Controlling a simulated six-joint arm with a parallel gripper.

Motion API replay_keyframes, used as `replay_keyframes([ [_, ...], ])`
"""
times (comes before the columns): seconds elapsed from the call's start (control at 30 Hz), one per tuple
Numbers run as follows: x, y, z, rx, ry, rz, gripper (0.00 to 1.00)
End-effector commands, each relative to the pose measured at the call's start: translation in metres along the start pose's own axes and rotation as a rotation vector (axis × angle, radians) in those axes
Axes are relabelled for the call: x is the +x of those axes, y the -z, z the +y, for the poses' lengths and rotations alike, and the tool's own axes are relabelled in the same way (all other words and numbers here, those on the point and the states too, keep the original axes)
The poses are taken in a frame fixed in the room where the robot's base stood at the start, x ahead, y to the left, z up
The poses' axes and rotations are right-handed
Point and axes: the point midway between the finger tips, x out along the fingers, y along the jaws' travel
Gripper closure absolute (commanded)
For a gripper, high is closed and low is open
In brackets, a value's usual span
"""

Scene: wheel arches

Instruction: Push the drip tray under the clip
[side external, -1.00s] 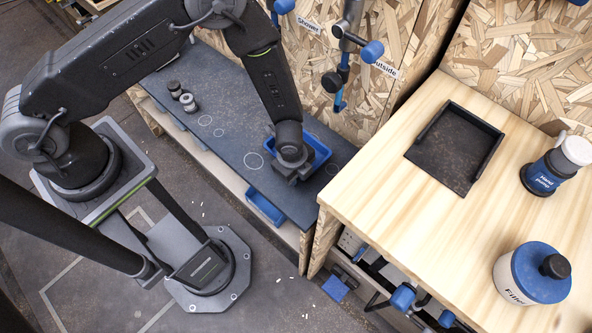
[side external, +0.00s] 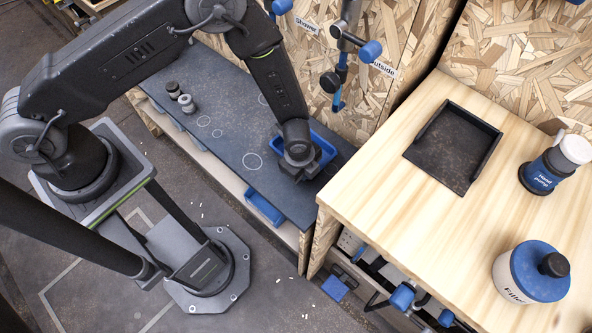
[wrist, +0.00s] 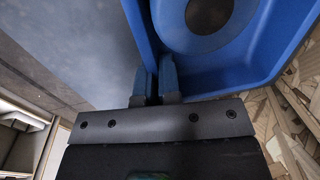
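The drip tray (side external: 325,150) is a shallow blue tray lying flat on the dark bench top, beside the wood-chip wall. In the wrist view the drip tray (wrist: 265,65) shows a raised blue rim and a round recess with a dark middle. My gripper (side external: 299,174) is low at the tray's near side and hides part of it. In the wrist view my gripper's fingers (wrist: 154,82) are close together, one on each side of the tray's wall. A clip holder (side external: 342,75) with blue parts hangs on the wall above the tray, by the "Outside" label.
Another blue-ended holder (side external: 281,7) hangs by the "Shower" label. Two small dark-and-grey knobs (side external: 180,95) stand on the bench's left part. The raised light wood table (side external: 400,215) bounds the bench at right. The bench left of the tray is clear, with pale circles.

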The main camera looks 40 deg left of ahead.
Motion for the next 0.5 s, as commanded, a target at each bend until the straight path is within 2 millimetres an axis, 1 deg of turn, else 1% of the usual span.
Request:
replay_keyframes([
  [0.1,0.002,0.008,-0.011,-0.001,0.001,0.000,1.00],
  [0.3,0.004,0.019,-0.028,0.001,0.001,0.001,1.00],
  [0.5,0.004,0.026,-0.036,0.000,0.000,0.001,1.00],
])
